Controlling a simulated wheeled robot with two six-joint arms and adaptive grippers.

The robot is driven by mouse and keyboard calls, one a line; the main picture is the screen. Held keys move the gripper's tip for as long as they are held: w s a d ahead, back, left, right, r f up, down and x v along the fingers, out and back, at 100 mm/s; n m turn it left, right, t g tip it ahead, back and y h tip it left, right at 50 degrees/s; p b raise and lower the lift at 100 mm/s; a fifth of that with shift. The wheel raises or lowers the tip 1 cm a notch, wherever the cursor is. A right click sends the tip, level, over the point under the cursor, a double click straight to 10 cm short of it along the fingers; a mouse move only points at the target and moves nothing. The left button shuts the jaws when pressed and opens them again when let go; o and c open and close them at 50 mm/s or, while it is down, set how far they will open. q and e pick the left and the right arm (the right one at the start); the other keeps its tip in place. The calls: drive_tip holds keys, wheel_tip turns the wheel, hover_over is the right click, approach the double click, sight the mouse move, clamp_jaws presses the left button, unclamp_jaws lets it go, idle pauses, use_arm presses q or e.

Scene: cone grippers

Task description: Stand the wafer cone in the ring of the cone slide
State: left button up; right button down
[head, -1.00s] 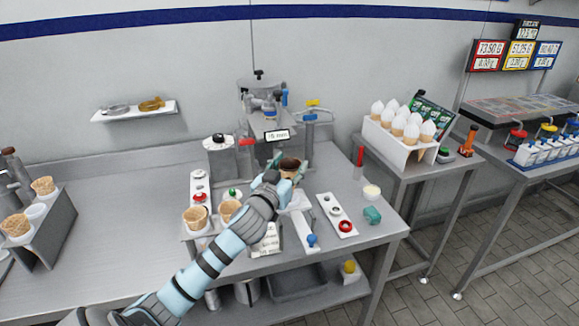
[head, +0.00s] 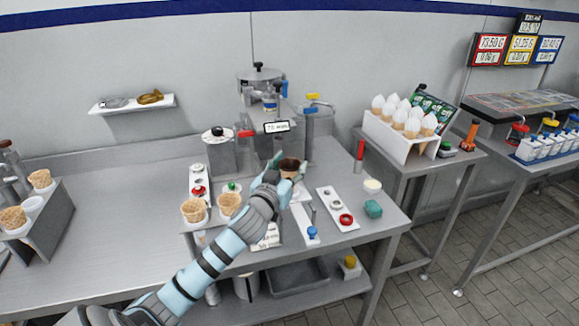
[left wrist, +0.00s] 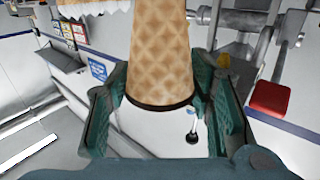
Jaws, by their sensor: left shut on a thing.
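The wafer cone (head: 289,167) shows in the head view as a dark brown open rim, held near the machine at the middle of the table. My left gripper (head: 286,178) is shut on it. In the left wrist view the tan, waffle-patterned cone (left wrist: 160,50) stands between the teal fingers of that gripper (left wrist: 160,118). The cone slide, a white rail with a blue knob (head: 312,234), lies just in front and to the right of the gripper. I cannot make out its ring; the gripper and cone may hide it. My right gripper is not in view.
A grey machine (head: 262,95) stands behind.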

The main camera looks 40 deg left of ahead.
use_arm(q)
drive_tip(key=shift+f+b, duration=1.95)
drive_tip(key=shift+f, duration=0.5)
drive_tip(key=o, duration=0.8)
drive_tip(key=shift+o, duration=0.2)
drive_tip(key=v, duration=1.2)
